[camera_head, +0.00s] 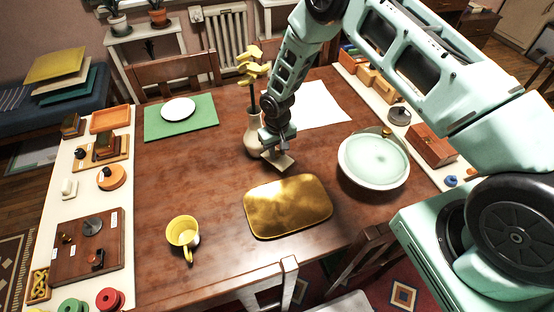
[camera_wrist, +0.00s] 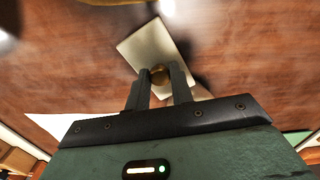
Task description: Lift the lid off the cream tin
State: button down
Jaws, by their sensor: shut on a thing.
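My gripper (camera_head: 274,151) is over the middle of the table, beside the beige vase. In the wrist view its two fingers (camera_wrist: 159,78) are shut on a small brass knob (camera_wrist: 159,73). The knob stands on a flat cream lid (camera_wrist: 146,45), which also shows under the fingers in the head view (camera_head: 280,161). The lid looks thin and slightly tilted in the head view, with a dark shadow beside it. I cannot make out the body of the cream tin under or near it.
The vase (camera_head: 253,134) with yellow flowers stands close at the left. A gold tray (camera_head: 288,207) lies in front, a pale green bowl (camera_head: 374,160) at right, and a yellow mug (camera_head: 183,231) at front left. The table's left middle is clear.

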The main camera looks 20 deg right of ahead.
aim_at(278, 152)
notch_tip(278, 152, up, 14)
jog(key=p, duration=0.7)
jog(key=shift+f, duration=0.15)
dwell(1.0)
jog(key=shift+f, duration=0.1)
